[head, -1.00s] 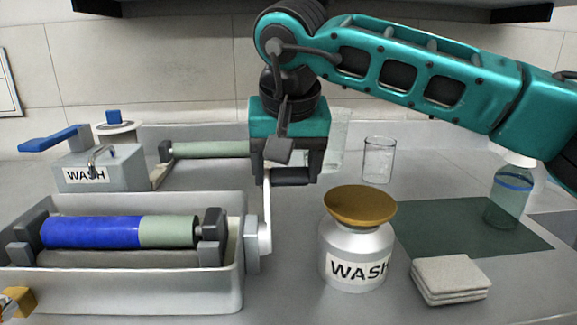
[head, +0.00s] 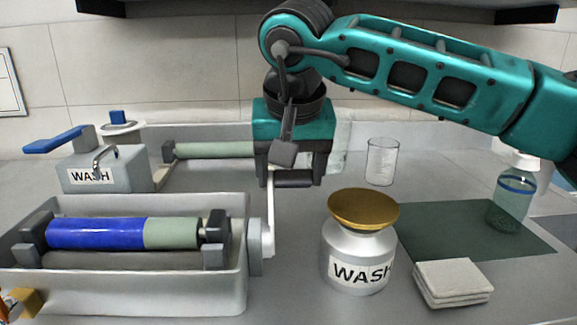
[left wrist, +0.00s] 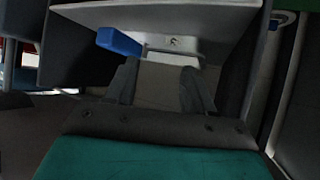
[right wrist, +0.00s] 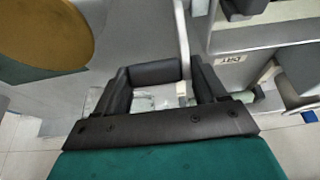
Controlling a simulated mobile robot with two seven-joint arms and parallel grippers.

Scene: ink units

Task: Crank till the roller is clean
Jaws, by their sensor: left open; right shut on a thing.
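The roller (head: 120,233) lies in a grey wash tray (head: 120,292); its left part is blue with ink and its right part is bare pale green. A darker roller (head: 130,260) lies in front of it. A white crank (head: 269,215) on the tray's right side stands with its dark handle (head: 294,179) up. My right gripper (head: 292,170) is shut on this handle; the right wrist view shows the handle (right wrist: 155,72) between the fingers. My left gripper (left wrist: 160,85) is open and empty in the left wrist view; I cannot make it out in the head view.
A WASH jar (head: 357,260) with a brass dish top (head: 362,208) stands right of the crank. Beyond are folded cloths (head: 453,282), a dark green mat (head: 470,235), a bottle (head: 514,190) and a beaker (head: 382,162). A WASH can (head: 105,172) and another roller (head: 215,149) are behind the tray.

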